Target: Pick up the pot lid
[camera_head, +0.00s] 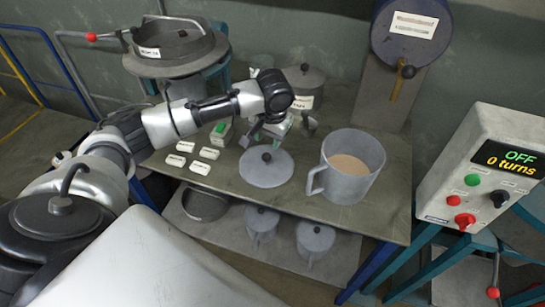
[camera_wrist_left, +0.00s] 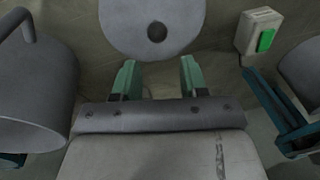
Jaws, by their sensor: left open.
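The grey round pot lid (camera_head: 262,176) with a dark knob lies flat on the table, left of the open pot. In the left wrist view the lid (camera_wrist_left: 128,22) is at the top, just beyond the fingertips, its knob a dark spot. My left gripper (camera_head: 265,133) is open above the table on the far side of the lid. Its two green fingers (camera_wrist_left: 157,68) are spread and empty, apart from the lid. The grey pot (camera_head: 345,185) with a side handle stands open with beige contents. My right gripper is not in view.
A small box with a green button (camera_head: 221,132) and several white labels (camera_head: 201,168) lie left of the lid. A lidded pot (camera_head: 308,78) stands behind my arm. More lidded pots (camera_head: 314,240) are on the lower shelf. A control box (camera_head: 485,170) is at right.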

